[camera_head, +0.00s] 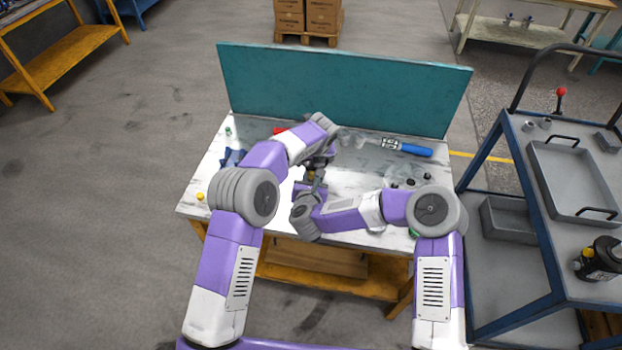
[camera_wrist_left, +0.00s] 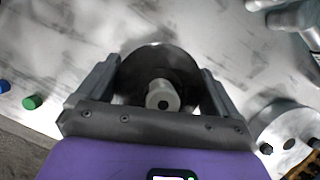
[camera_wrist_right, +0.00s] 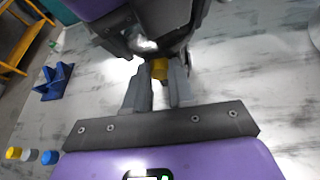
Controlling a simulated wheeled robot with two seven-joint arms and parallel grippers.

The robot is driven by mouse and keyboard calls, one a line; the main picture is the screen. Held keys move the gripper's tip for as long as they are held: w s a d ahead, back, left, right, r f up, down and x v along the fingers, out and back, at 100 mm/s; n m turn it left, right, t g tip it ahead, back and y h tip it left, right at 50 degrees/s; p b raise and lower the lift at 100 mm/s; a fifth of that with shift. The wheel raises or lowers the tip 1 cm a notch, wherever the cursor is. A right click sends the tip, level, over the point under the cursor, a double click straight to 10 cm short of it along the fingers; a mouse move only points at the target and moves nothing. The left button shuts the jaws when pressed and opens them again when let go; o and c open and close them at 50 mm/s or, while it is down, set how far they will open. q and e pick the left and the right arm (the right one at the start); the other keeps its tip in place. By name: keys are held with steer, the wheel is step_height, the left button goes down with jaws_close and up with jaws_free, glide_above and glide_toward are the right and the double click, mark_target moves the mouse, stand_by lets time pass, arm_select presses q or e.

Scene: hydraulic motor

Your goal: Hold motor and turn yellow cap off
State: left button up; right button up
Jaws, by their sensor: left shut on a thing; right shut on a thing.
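The hydraulic motor is a dark round body (camera_wrist_left: 183,62) with a pale shaft (camera_wrist_left: 162,95), seen in the left wrist view. My left gripper (camera_wrist_left: 160,78) is shut on it, with a finger on either side. The yellow cap (camera_wrist_right: 159,69) is on the underside of the motor in the right wrist view. My right gripper (camera_wrist_right: 160,82) is shut on the cap, its fingers on both sides. In the head view, my right gripper (camera_head: 317,184) meets my left gripper from below over the table's middle; the motor is mostly hidden by my arms.
A blue bracket (camera_wrist_right: 55,81) and several loose caps, one yellow (camera_wrist_right: 13,153), lie on the worktable. A blue-handled tool (camera_head: 415,150) lies at the back right. A teal panel (camera_head: 340,90) closes the back edge. A trolley (camera_head: 530,130) stands at right.

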steer(key=shift+a+n+h, duration=0.2)
steer(key=shift+n+h, duration=0.2)
steer(key=shift+n, duration=0.4)
jaws_close()
steer(key=shift+a+n+h, duration=0.1)
steer(key=shift+n+h, duration=0.8)
steer(key=shift+n, duration=0.2)
steer(key=o, duration=0.6)
jaws_free()
steer(key=shift+r, duration=0.1)
